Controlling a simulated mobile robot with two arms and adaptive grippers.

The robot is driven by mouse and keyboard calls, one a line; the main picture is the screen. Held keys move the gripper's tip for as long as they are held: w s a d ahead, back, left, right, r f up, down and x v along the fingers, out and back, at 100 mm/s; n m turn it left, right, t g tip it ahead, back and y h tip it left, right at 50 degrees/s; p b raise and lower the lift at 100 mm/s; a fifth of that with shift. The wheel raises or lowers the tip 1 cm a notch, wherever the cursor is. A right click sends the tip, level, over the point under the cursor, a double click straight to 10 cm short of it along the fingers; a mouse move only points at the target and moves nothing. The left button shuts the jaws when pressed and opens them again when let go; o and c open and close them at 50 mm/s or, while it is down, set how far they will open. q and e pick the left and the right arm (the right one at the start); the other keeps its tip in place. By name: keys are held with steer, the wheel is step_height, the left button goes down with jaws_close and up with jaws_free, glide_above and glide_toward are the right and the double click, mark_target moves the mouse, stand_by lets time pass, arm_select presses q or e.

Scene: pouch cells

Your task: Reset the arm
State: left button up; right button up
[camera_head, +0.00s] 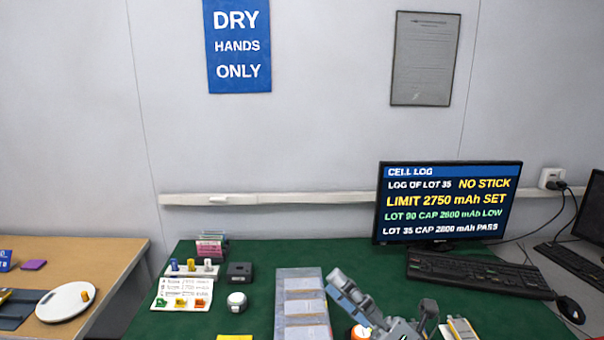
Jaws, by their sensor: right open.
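My right gripper (384,300) is at the bottom of the head view, over the front of the green mat (540,320). It is open, with its fingers spread apart, and I see nothing between them. A tray with pale pouch-like rectangles (303,307) lies just left of it. A small white and orange round thing (359,332) is partly hidden beside the gripper. A white and yellow item (461,329) lies to its right. My left gripper is not in view.
A monitor (448,203) and keyboard (478,274) stand at the back right, with a mouse (570,309). A card with coloured pieces (183,291), a dark box (239,272) and a small white device (237,302) are left. A wooden table (118,255) bears a white round dish (66,301).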

steer(key=d+f+m+t+h, duration=0.1)
steer(key=d+f+m+h, duration=1.6)
steer(key=m, duration=0.8)
steer(key=s+a+f+m+g, duration=0.1)
steer(key=s+f+m+g, duration=0.3)
steer(key=s+f+g, duration=0.55)
steer(key=s+a+f+m+g, duration=0.1)
steer(key=s+f+m+g, duration=0.2)
steer(key=s+f, duration=0.75)
steer(key=s+f+g, duration=0.1)
steer(key=s+f, duration=0.2)
steer(key=f, duration=0.9)
steer(key=s+f, duration=0.3)
steer(key=f, duration=0.9)
steer(key=s+d+f+g, duration=0.1)
steer(key=s+d+f, duration=0.1)
steer(key=s+f, duration=1.2)
steer(key=shift+s+d+f+h, duration=0.25)
steer(key=shift+s+f+h, duration=0.05)
steer(key=shift+s, duration=0.85)
